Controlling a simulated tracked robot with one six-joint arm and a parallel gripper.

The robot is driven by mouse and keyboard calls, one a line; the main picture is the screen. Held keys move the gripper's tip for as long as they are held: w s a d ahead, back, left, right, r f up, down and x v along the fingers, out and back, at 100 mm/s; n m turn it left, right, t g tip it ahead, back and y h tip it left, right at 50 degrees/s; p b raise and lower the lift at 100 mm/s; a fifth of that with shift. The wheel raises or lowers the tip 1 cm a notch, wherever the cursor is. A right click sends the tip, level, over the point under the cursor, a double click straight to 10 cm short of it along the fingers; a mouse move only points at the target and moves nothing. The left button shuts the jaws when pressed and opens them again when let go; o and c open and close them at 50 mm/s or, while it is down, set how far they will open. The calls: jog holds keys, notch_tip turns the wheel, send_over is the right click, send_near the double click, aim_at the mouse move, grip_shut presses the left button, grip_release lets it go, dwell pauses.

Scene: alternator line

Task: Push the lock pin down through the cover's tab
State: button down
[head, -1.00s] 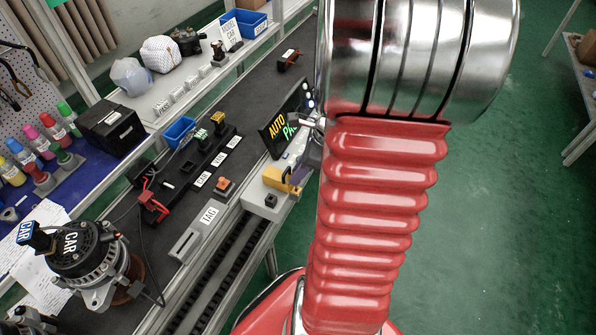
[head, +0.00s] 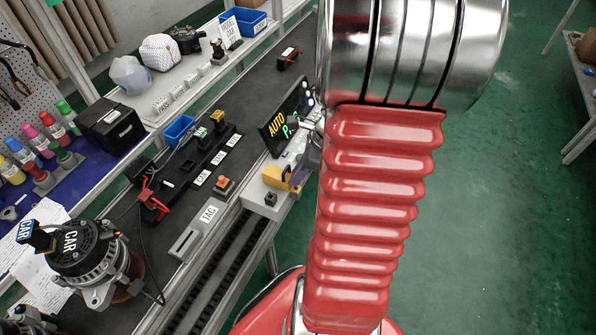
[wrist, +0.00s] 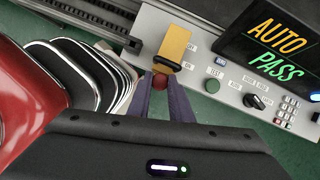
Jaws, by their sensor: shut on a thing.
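A yellow cover (wrist: 174,44) sits on the grey control box in the wrist view, with a dark piece along its near edge. It also shows in the head view (head: 276,177), beside the arm. My gripper (wrist: 160,84) is shut on the red-headed lock pin (wrist: 160,81), just in front of the cover's near edge. The pin's shaft and the tab's hole are hidden, so I cannot tell whether the pin is in the tab.
A conveyor edge (wrist: 90,22) lies to the left. Green floor is free on the head view's right.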

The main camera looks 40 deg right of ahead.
jog(key=shift+f, duration=0.15)
jog(key=shift+r, duration=0.45)
jog(key=shift+r, duration=0.1)
jog(key=shift+f, duration=0.55)
dwell(1.8)
jog(key=c, duration=1.5)
grip_release()
